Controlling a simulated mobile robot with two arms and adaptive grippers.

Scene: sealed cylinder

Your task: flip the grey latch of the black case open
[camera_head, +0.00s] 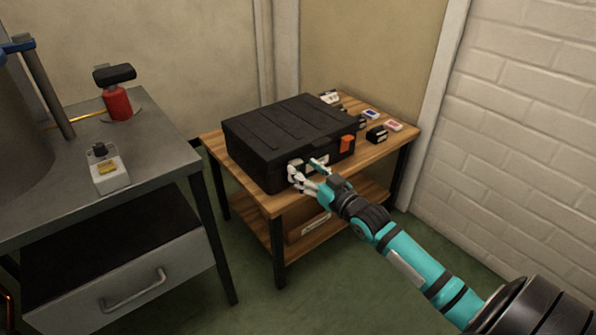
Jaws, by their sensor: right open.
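The black case (285,130) lies closed on a small wooden table. An orange latch (346,143) shows at the right of its front side. A grey latch (294,167) shows at the left of the front side, partly hidden by my right gripper. My right gripper (308,172) is open at the front of the case, with its fingers close to the grey latch. I cannot tell whether they touch it. My left gripper is out of view.
The wooden table (272,203) has several small boxes (377,134) to the right of the case. A grey metal workbench (160,150) stands at the left, bearing a red device (117,103) and a small white box (107,170). A white brick wall (520,130) bounds the right.

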